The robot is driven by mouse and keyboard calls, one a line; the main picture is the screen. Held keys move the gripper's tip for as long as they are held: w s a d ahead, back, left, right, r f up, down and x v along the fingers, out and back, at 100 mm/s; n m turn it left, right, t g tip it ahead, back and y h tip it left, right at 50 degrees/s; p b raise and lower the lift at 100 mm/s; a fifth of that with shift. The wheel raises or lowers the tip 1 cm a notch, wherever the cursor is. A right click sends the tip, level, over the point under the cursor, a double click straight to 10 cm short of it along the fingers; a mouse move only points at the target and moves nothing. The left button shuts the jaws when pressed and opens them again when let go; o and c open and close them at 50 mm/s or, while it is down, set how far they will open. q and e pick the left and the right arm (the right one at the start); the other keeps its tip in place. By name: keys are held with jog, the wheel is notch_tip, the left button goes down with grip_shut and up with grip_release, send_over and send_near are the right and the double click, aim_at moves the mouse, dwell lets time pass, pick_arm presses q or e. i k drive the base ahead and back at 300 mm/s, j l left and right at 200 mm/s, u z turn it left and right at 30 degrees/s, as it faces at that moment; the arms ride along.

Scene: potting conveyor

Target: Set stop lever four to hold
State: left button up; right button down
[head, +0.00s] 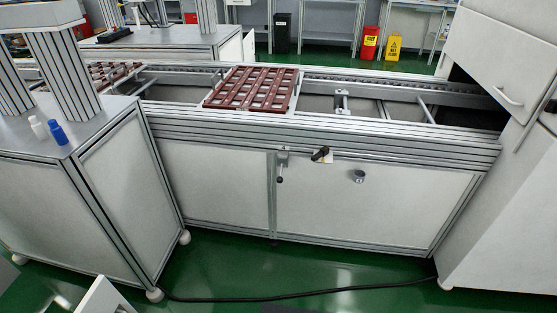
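A lever with a dark ball end (280,179) hangs down from a small metal bracket on the front of the conveyor (330,138). Just right of it, a black handle (320,153) sits on a pale plate, tilted up to the right. A round metal knob (359,176) is on the panel further right. No number or hold marking is readable, so I cannot tell which of these is stop lever four. Neither of my grippers can be made out in the head view.
A brown slatted tray (252,88) rests on the conveyor. A grey cabinet (75,190) with a white and a blue bottle (57,132) stands left, and a white machine (505,190) stands right.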

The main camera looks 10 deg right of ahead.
aim_at(280, 180)
jog(key=i+j, duration=0.1)
jog(key=i, duration=0.45)
jog(key=i+j, duration=0.15)
jog(key=i, duration=0.4)
